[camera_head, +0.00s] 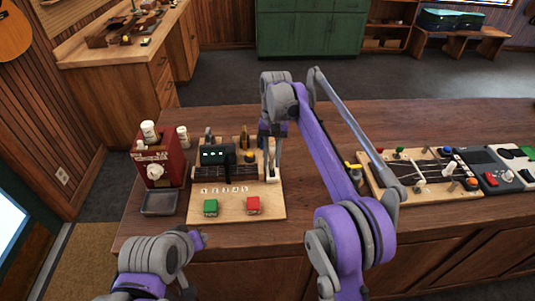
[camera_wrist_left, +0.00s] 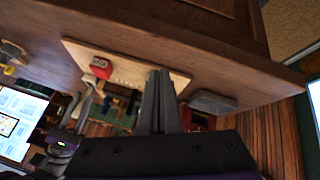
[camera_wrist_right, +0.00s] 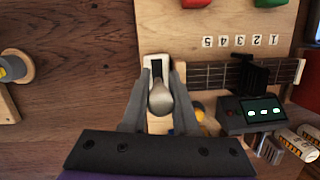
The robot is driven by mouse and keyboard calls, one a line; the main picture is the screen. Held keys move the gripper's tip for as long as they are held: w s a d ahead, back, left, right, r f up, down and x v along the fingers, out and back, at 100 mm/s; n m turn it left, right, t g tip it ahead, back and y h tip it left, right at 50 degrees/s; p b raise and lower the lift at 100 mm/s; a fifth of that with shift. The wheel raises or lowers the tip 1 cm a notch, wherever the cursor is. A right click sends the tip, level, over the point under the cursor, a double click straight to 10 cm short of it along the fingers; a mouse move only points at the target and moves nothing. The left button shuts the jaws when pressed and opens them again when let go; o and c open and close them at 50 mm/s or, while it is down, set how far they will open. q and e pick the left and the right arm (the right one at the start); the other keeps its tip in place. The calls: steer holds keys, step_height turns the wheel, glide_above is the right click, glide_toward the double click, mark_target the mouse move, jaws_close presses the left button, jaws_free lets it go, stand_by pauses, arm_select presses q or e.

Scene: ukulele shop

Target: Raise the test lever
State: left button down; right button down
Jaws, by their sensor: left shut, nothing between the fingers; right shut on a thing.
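The test lever (camera_wrist_right: 160,98) has a rounded grey knob and stands in a white slotted plate (camera_wrist_right: 155,67) at the right side of a pale wooden board (camera_head: 232,208). My right gripper (camera_wrist_right: 160,80) is shut on the lever, with one finger on each side of the knob. In the head view, this gripper (camera_head: 272,145) hangs over the board's right edge and partly hides the lever. My left gripper (camera_wrist_left: 160,73) is shut and empty in the left wrist view, apart from the board. In the head view, its arm is at the lower left.
The board carries a green button (camera_head: 210,208), a red button (camera_head: 253,205), number tiles, a fretboard and a dark tuner (camera_head: 214,155) with a lit display. A red box (camera_head: 158,168) with a grey tray (camera_head: 160,203) stands left. Another control board (camera_head: 425,180) lies right.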

arm_select(q)
steer(key=w+d+r+n+t+h, duration=0.2)
steer(key=w+d+r+n+h, duration=0.1)
steer(key=w+d+r+n, duration=0.7)
steer(key=m, duration=0.2)
glide_toward(271, 153)
steer(key=x, duration=0.5)
steer(key=shift+f, duration=0.35)
steer(key=shift+w+d, duration=0.15)
steer(key=shift+w, duration=0.2)
